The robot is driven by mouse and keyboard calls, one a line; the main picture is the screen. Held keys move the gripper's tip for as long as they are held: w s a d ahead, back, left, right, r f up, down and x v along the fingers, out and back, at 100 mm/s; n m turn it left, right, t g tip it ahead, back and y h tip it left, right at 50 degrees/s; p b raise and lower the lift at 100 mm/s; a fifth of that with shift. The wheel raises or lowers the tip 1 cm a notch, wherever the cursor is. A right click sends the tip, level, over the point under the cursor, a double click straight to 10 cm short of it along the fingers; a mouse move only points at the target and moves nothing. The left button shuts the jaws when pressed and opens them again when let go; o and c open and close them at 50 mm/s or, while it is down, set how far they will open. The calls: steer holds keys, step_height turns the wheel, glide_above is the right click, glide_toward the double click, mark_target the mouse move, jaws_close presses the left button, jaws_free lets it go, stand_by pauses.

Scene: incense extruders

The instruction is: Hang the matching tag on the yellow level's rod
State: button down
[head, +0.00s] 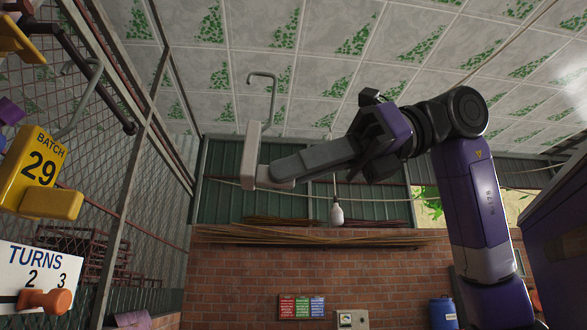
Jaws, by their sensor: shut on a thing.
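My gripper (268,172) is shut on a pale tag (252,150), held up in the air and seen nearly edge-on. The tag's grey wire hook (262,90) rises above it, with its bend at the top. Its printed face is turned out of sight. At the far left a dark rod (100,78) slants down to a rounded end. A yellow piece (18,42) shows at the upper left edge, partly cut off. A yellow block marked BATCH 29 (42,165) is below it. A grey hook (88,95) is near the rod; I cannot tell whether they touch.
A white TURNS board (45,262) with an orange knob (48,301) is at the lower left. A mesh fence (100,165) runs along the left. A bulb (337,214) hangs further back. Open air lies between the tag and the rod.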

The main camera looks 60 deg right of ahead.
steer(key=s+d+p, duration=0.2)
steer(key=s+d, duration=0.3)
steer(key=s, duration=0.2)
steer(key=shift+s+d, duration=0.15)
stand_by(0.7)
stand_by(0.6)
